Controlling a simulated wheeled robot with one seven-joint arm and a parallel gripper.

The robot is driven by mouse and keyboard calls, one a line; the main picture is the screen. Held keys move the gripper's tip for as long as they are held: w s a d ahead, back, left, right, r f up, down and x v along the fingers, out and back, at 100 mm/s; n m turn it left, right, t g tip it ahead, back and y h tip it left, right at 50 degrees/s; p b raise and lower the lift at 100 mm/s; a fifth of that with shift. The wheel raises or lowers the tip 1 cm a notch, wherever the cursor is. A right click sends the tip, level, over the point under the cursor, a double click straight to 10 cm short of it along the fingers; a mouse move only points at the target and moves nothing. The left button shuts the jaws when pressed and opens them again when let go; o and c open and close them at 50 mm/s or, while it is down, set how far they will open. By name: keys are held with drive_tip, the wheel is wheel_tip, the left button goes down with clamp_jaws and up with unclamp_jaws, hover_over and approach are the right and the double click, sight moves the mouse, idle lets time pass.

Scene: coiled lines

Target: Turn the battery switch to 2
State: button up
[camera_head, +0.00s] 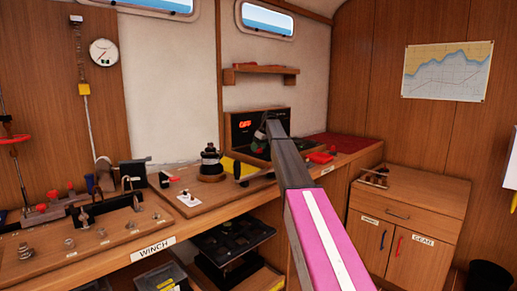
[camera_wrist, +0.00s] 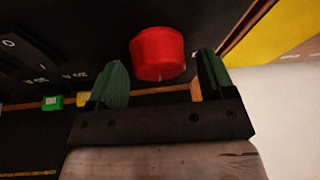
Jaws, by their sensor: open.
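The battery switch looks to be the red round knob (camera_wrist: 158,54) on a dark panel (camera_wrist: 90,30) in the wrist view. A small pale mark shows on the knob's lower edge; I cannot read which number it points to. My gripper (camera_wrist: 158,80) is open, with one green-padded finger on each side of the knob, and I cannot tell if they touch it.
In the wrist view a green block (camera_wrist: 53,101) and a yellow surface (camera_wrist: 280,35) are near the gripper. In the head view a winch (camera_head: 210,163) stands left of my arm on the counter. A shelf (camera_head: 262,71) hangs above the panel. Red items lie to the right.

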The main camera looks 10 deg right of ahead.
drive_tip(key=shift+f, duration=0.15)
drive_tip(key=c, duration=0.9)
drive_tip(key=shift+m, duration=0.3)
drive_tip(key=m+h, duration=0.1)
drive_tip(key=m, duration=0.1)
drive_tip(key=m+t, duration=0.1)
drive_tip(key=m, duration=0.2)
drive_tip(key=shift+s+t+h, duration=0.1)
drive_tip(key=shift+t+h, duration=0.2)
drive_tip(key=shift+h, duration=0.1)
drive_tip(key=m+h, duration=0.1)
drive_tip(key=m, duration=0.2)
drive_tip(key=m+h, duration=0.1)
drive_tip(key=m, duration=0.2)
drive_tip(key=shift+m, duration=0.3)
